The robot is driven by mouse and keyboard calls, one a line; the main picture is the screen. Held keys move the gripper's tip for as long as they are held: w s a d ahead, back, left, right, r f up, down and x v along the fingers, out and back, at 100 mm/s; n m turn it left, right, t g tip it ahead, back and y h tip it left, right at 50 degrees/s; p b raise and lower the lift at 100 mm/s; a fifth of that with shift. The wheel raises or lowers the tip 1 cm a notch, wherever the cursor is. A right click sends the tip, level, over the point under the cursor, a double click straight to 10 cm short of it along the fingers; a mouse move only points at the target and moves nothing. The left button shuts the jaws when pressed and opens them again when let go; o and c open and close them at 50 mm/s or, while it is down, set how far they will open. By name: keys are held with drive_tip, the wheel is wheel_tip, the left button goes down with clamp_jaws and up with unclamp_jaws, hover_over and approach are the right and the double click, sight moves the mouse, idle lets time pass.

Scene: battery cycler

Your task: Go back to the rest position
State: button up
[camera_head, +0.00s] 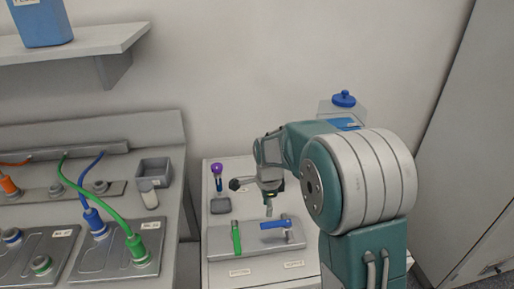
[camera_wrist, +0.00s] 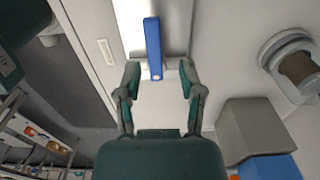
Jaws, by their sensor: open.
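My gripper (camera_head: 268,205) hangs from my teal and white arm above the grey holder plate (camera_head: 218,243) on the white cabinet at the right. In the wrist view my gripper (camera_wrist: 159,72) has its two fingers spread apart. A blue-handled tool (camera_head: 274,225) lies on the holder, just below the fingertips. In the wrist view the blue handle (camera_wrist: 153,42) shows ahead of and partly between the fingers, with a gap on each side. My arm hides part of the cabinet.
A blue-knobbed container (camera_head: 343,99) stands behind my arm. The left bench holds battery boxes (camera_head: 118,262) with green and blue cables. A shelf (camera_head: 70,46) is above.

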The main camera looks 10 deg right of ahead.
drive_tip(key=s+d+r+n+t, duration=0.1)
drive_tip(key=s+r+n+t, duration=0.1)
drive_tip(key=s+r+n, duration=0.3)
drive_tip(key=s+d+r+n+t, duration=0.1)
drive_tip(key=s+r+n, duration=0.4)
drive_tip(key=s, duration=0.7)
drive_tip(key=s+d+r+n+t, duration=0.1)
drive_tip(key=s+r+n+t, duration=0.1)
drive_tip(key=s+r+n, duration=0.3)
drive_tip(key=s+n, duration=0.3)
drive_tip(key=s, duration=0.1)
drive_tip(key=shift+r+t, duration=0.25)
drive_tip(key=shift+t, duration=0.05)
